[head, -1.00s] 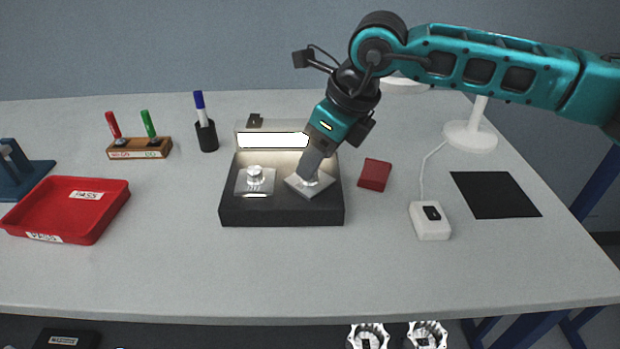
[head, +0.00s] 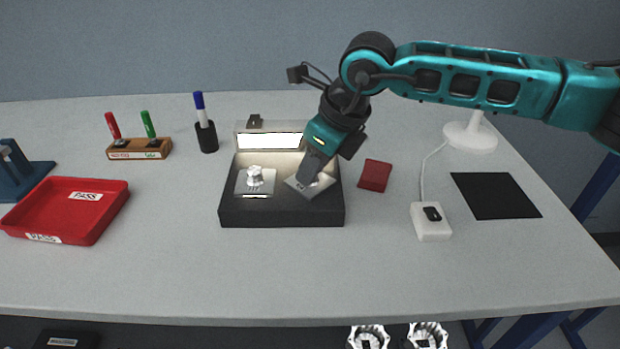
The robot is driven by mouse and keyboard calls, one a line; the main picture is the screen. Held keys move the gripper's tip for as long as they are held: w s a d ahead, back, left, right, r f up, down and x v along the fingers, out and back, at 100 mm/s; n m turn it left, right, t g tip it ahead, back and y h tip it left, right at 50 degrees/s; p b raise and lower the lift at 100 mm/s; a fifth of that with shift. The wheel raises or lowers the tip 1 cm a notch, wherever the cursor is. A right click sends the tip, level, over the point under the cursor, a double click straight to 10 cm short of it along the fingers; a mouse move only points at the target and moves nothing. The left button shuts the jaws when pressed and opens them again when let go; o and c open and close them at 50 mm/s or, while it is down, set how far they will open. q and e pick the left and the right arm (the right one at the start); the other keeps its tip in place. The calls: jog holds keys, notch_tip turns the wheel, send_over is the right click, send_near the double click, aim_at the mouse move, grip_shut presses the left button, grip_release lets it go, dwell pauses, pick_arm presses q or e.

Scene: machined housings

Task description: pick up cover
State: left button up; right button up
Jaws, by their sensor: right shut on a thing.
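A dark open box (head: 282,212) with a lit strip at its back stands in the middle of the table and holds two silver square plates. The left plate (head: 244,188) has a metal knob on top and lies flat. The right plate (head: 293,186), apparently a cover, lies turned like a diamond. My right gripper (head: 303,184) reaches down from the upper right and is shut on the middle of the right plate, seemingly on its knob, which its fingers hide. The right plate still appears at the box's top surface. My left gripper is not in view.
A red block (head: 375,175) lies just right of the box. A red tray (head: 68,232) marked PASS, a marker rack (head: 140,150) and a pen cup (head: 207,137) are on the left. A lamp, a white switch box (head: 430,224) and a black mat (head: 496,195) are right. The front is clear.

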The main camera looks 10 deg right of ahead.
jog(key=shift+r, duration=0.2)
grip_shut()
notch_tip(320, 180, up, 20)
jog(key=p, duration=0.2)
jog(key=shift+f, duration=0.15)
jog(key=shift+a, duration=0.1)
